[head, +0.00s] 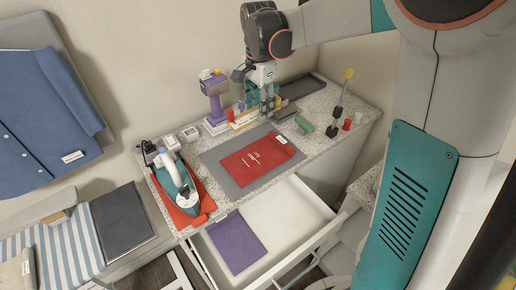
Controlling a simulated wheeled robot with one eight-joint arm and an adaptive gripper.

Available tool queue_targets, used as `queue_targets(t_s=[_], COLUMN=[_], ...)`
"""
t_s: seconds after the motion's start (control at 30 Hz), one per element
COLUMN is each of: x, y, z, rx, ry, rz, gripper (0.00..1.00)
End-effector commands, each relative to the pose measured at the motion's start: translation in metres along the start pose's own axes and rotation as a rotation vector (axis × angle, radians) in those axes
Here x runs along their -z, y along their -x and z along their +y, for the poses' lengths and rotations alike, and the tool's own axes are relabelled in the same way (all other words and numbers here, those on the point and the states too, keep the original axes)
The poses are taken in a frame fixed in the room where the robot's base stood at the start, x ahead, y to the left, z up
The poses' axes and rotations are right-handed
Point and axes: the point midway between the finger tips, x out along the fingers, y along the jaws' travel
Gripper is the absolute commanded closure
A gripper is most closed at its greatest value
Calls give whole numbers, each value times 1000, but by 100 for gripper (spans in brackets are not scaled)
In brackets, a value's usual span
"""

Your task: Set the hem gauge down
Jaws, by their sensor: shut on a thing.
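My gripper (266,102) is over the back of the speckled countertop (222,178), behind the grey mat. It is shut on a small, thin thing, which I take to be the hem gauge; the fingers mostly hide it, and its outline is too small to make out. A pale tan holder or strip (244,119) is right beside the fingertips. I cannot tell whether the held thing touches it or the counter.
A grey mat with a red folder (255,160) lies mid-counter. A purple device (214,92), dark tray (303,87), green block (304,124) and yellow-topped tool (341,97) surround the gripper. An iron (176,180) stands left. The open drawer (290,215) holds a purple folder (236,243).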

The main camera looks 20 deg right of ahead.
Motion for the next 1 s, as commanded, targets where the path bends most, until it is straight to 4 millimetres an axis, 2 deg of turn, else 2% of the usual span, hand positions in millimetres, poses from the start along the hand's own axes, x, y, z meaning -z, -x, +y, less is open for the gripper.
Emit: queue_targets(t_s=[0.07, 0.17, 0.6, 0.7, 0.8, 1.0], x=[0, 0, 0, 0, 0, 0], y=[4, -6, -112, -132, -144, -155], z=[0, 0, 0, 0, 0, 0], rx=[0, 0, 0, 0, 0, 0], ry=[-38, -58, -56, -56, -56, -55], rz=[0, 0, 0, 0, 0, 0], gripper=[92, 92, 92, 92, 92, 92])
